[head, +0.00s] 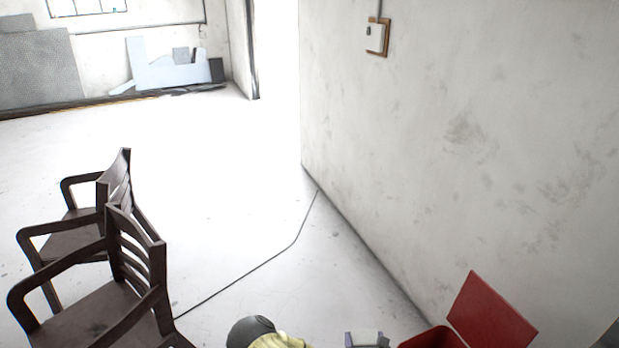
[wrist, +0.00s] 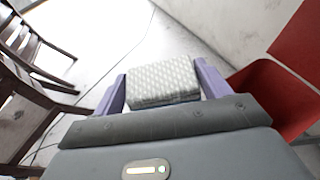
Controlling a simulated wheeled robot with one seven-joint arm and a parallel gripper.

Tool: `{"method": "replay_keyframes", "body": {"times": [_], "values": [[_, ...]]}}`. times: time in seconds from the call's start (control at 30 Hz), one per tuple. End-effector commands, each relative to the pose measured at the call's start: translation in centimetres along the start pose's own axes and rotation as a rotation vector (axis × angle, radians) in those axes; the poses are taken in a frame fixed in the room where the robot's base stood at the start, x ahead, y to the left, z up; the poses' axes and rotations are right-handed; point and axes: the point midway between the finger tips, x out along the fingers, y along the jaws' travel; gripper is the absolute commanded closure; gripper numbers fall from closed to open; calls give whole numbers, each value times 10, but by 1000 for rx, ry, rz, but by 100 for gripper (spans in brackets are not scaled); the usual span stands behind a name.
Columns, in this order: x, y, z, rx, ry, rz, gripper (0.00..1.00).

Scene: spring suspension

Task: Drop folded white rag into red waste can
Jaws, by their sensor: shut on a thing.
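The folded white rag (wrist: 162,80) has a grey-white dimpled pattern. In the wrist view it sits between the purple fingers of my gripper (wrist: 162,88), which is shut on it. In the head view my gripper (head: 365,339) shows only at the bottom edge, and the rag is hard to make out there. The red waste can (head: 432,339) is at the bottom right of the head view, just right of my gripper, with its red lid raised. The can also shows at the right of the wrist view (wrist: 268,92), beside the right finger. Its inside is mostly hidden.
Two dark wooden armchairs (head: 100,306) stand at the left. A pale, stained wall (head: 470,130) runs along the right, behind the can. A thin dark cable (head: 245,269) lies on the floor. Pale panels (head: 165,72) lean at the far wall. The middle floor is clear.

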Motion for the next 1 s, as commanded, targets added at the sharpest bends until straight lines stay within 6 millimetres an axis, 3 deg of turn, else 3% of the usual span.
{"method": "replay_keyframes", "body": {"times": [0.27,0.47,1.0], "values": [[1,-1,-1,1,-1,-3,50],[17,-13,-15,19,-7,-46,50],[90,-109,-72,128,-27,-330,50]]}}
